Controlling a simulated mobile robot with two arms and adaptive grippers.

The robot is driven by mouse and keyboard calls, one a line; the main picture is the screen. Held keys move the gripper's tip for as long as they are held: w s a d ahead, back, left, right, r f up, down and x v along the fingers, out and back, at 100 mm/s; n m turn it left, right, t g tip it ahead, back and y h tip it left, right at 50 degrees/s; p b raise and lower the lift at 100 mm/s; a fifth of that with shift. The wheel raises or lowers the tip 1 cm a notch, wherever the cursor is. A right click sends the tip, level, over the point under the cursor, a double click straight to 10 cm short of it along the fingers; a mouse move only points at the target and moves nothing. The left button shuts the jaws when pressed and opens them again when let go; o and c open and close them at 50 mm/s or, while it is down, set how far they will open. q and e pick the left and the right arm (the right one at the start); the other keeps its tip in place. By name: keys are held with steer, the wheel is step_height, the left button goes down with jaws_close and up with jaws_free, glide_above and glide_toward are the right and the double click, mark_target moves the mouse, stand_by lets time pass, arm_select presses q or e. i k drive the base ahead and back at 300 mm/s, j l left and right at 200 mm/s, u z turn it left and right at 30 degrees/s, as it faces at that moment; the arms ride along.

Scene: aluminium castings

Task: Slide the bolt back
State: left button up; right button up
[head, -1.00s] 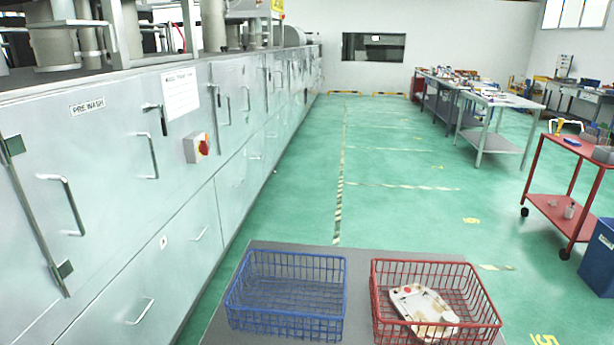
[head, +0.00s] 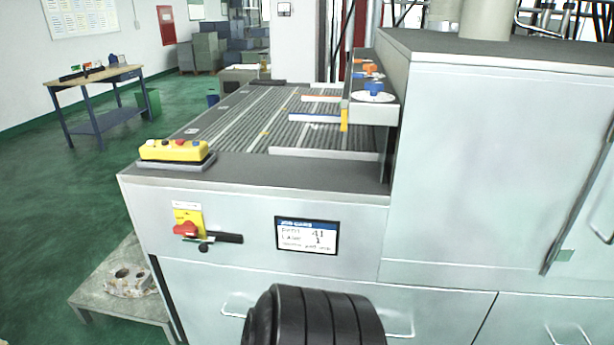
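No part that I can tell for certain to be the bolt shows. A black bar (head: 222,238) sticks out to the right beside the red rotary switch (head: 186,230) on its yellow plate, on the machine's front panel; I cannot tell whether it is a bolt or a handle. A long upright metal rod (head: 578,205) runs along the cabinet door (head: 485,170) at the right. A black ribbed part at the bottom centre appears to be my own arm and covers some of the lower panel. Neither gripper is in view.
A small display (head: 306,236) sits on the front panel. A yellow button box (head: 174,151) stands on the machine's corner, beside the ribbed conveyor (head: 235,120). A low table (head: 95,293) with a casting (head: 130,280) stands at the left. Green floor (head: 50,215) is open at the left.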

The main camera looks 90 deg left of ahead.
mark_target(205, 240)
steer(key=u, duration=3.5)
